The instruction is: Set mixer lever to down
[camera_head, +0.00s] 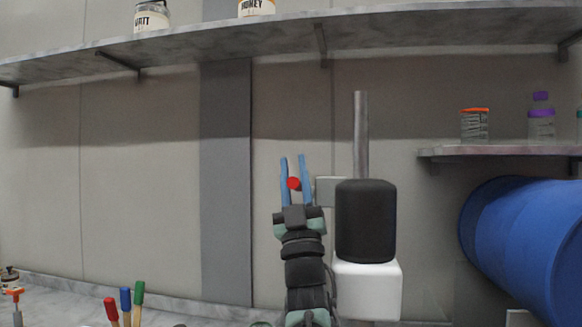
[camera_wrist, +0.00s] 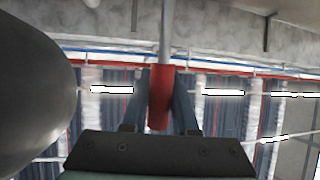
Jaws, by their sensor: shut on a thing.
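The mixer (camera_head: 366,222) stands right of centre in the head view, with a black motor housing above a white part and a grey vertical post behind. The mixer lever's red knob (camera_head: 294,184) shows left of the housing, between the blue fingers of my gripper (camera_head: 295,160). In the wrist view the red lever handle (camera_wrist: 160,95) hangs from a thin grey rod, between the two fingers of my gripper (camera_wrist: 160,112). My gripper is shut on the handle. The handle's far end and the lever's pivot are partly hidden. A dark rounded body, likely the mixer housing, fills the wrist view's left side.
A long shelf (camera_head: 220,37) with jars runs above. A small shelf (camera_head: 500,152) at right holds bottles and a jar. A blue drum (camera_head: 525,240) lies below it. Red, blue and green handled tools (camera_head: 125,302) stand at lower left. The wall left of my gripper is clear.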

